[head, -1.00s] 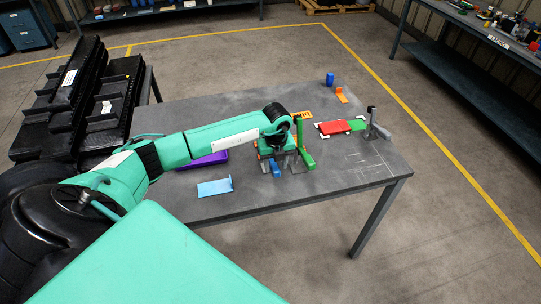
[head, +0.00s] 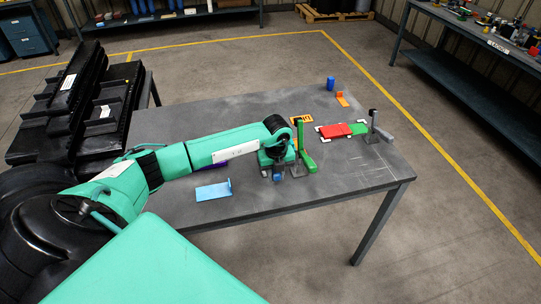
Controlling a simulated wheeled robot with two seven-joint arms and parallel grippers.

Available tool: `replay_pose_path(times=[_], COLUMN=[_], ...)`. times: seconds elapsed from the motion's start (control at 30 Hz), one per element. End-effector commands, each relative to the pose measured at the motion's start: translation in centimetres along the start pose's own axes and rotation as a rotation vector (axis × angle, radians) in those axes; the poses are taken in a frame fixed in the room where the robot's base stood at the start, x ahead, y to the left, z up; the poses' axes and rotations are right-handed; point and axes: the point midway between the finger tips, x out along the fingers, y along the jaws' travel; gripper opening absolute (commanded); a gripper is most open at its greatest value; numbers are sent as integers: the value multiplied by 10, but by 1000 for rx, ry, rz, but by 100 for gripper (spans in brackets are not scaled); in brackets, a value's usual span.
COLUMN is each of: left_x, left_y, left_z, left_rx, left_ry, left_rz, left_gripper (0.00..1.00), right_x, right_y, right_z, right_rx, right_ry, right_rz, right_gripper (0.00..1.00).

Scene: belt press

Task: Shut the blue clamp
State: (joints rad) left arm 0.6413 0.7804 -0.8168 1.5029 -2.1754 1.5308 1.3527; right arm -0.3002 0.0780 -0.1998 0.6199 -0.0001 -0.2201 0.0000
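A small blue part (head: 277,179), which looks like part of the blue clamp, shows just below my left gripper (head: 277,170). The gripper and wrist hide the rest of that clamp, and I cannot tell whether it is open or shut. My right gripper is not in view.
A red block (head: 335,130) and green plate (head: 358,128) lie beside a grey clamp (head: 374,128). A light blue bracket (head: 213,190) lies in front of my arm, which mostly hides a purple tray. A blue cylinder (head: 330,83) and orange bracket (head: 342,99) stand at the back.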

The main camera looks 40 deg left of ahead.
Motion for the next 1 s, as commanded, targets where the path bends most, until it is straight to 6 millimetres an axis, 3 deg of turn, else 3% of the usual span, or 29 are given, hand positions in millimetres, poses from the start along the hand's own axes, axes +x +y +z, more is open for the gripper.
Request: replay_pose_path(times=[1.0], left_x=[-32], left_y=[0], left_z=[23], left_rx=[-2], left_ry=[-4], left_rz=[-2], left_gripper=[12], right_x=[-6], right_y=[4], right_z=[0], right_rx=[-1], right_ry=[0], right_rz=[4], right_gripper=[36])
